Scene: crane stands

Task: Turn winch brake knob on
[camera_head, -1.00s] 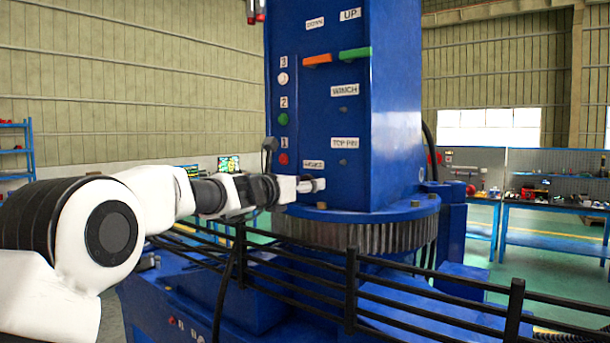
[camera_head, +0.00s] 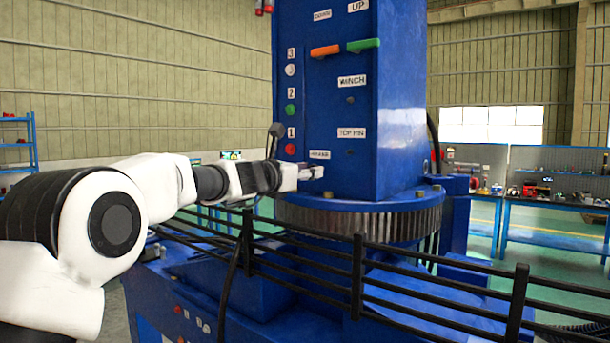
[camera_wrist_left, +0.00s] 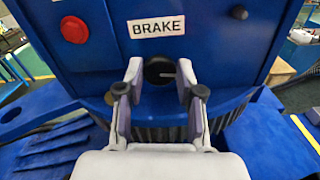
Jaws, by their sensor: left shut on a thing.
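The winch brake knob (camera_wrist_left: 160,70) is a round black knob with a light mark, just below the white BRAKE label (camera_wrist_left: 156,26) on the blue column. My left gripper (camera_wrist_left: 156,88) has its two fingers on either side of the knob and is shut on it. In the head view my left gripper (camera_head: 312,172) is at the lower part of the column's front face, below the partly readable brake label (camera_head: 319,155). The knob is hidden there by the gripper. My right gripper is not in view.
A red button (camera_wrist_left: 74,29) is left of the BRAKE label. WINCH (camera_head: 352,82) and TOP PIN (camera_head: 351,133) labels are above, with small dark knobs below them. Orange (camera_head: 325,51) and green (camera_head: 363,45) levers are higher. A black railing (camera_head: 358,270) crosses in front of the column.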

